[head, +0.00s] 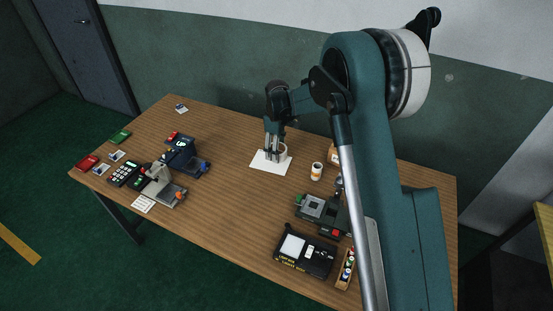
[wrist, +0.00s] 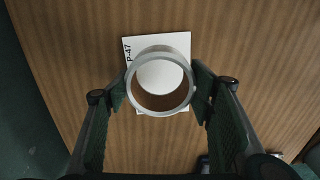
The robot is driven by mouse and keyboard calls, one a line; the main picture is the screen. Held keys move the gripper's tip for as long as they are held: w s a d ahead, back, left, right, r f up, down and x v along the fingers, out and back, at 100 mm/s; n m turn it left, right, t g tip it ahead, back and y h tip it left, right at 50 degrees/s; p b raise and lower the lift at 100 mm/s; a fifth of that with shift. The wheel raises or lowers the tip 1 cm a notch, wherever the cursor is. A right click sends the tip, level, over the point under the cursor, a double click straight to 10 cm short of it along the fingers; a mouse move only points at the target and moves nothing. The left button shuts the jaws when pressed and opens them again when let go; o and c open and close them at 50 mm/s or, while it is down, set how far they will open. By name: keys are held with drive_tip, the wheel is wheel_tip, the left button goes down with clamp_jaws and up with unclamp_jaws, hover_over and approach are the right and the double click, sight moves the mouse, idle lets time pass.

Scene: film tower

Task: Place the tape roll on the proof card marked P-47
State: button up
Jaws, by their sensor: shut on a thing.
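In the head view, the roll (head: 283,153) is partly hidden by my gripper (head: 274,152). The white proof card (wrist: 139,52), marked P-47 along its left edge, lies beneath the roll and shows through its hole. The card (head: 262,166) lies flat towards the back of the table. I cannot tell whether the roll touches the card.
A cup (head: 317,171) stands on the wooden table (head: 228,215) right of the card. Dark devices (head: 306,256) fill the front right. A splicer-like device (head: 160,184), a keypad unit (head: 125,173) and small boxes stand at left. The table's middle is clear.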

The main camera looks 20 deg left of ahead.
drive_tip(key=shift+f, duration=0.65)
drive_tip(key=shift+f, duration=1.9)
drive_tip(key=shift+f+b, duration=0.15)
drive_tip(key=shift+b, duration=0.25)
drive_tip(key=o, duration=0.9)
wheel_tip(320, 180, up, 12)
drive_tip(key=shift+r+p, duration=0.2)
drive_tip(key=shift+p, duration=0.5)
